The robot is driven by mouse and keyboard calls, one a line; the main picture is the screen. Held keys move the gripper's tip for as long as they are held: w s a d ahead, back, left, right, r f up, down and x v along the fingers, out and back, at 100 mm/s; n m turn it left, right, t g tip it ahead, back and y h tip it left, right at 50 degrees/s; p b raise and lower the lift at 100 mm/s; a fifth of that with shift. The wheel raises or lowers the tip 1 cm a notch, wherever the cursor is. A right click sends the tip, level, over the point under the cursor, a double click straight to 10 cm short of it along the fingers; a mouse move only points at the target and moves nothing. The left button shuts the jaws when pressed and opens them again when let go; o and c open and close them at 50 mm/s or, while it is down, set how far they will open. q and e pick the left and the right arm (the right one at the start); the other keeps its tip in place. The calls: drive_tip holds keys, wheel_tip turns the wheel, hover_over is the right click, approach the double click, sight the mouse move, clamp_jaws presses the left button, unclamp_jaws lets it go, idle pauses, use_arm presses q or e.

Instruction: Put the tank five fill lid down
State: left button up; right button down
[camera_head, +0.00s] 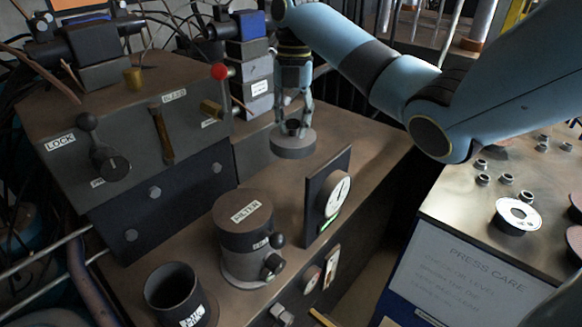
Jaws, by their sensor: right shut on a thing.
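My right gripper (294,122) points down at the back of the brown bench top. It is shut on the small dark knob of a round grey lid (293,148), which is level. I cannot tell whether the lid touches the bench top or hangs just above it. An open dark cylinder (157,293) with a white label stands at the front left. Its label is too small to read surely, so I cannot tell whether it is the tank five fill opening. My left gripper is not in view.
A capped cylinder labelled FILTER (245,240) and an upright panel with a gauge (327,196) stand on the brown bench top (350,135). A grey box with levers (130,120) is at left. A right-hand bench (455,205) holds several metal fittings and a white-topped disc (516,214).

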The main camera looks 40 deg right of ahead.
wheel_tip(320, 180, down, 18)
drive_tip(key=b, duration=0.8)
drive_tip(key=shift+w, duration=0.15)
drive_tip(key=shift+f+b, duration=0.4)
drive_tip(key=shift+f, duration=1.35)
drive_tip(key=c, duration=1)
unclamp_jaws()
drive_tip(key=shift+f, duration=0.1)
drive_tip(key=shift+c, duration=0.2)
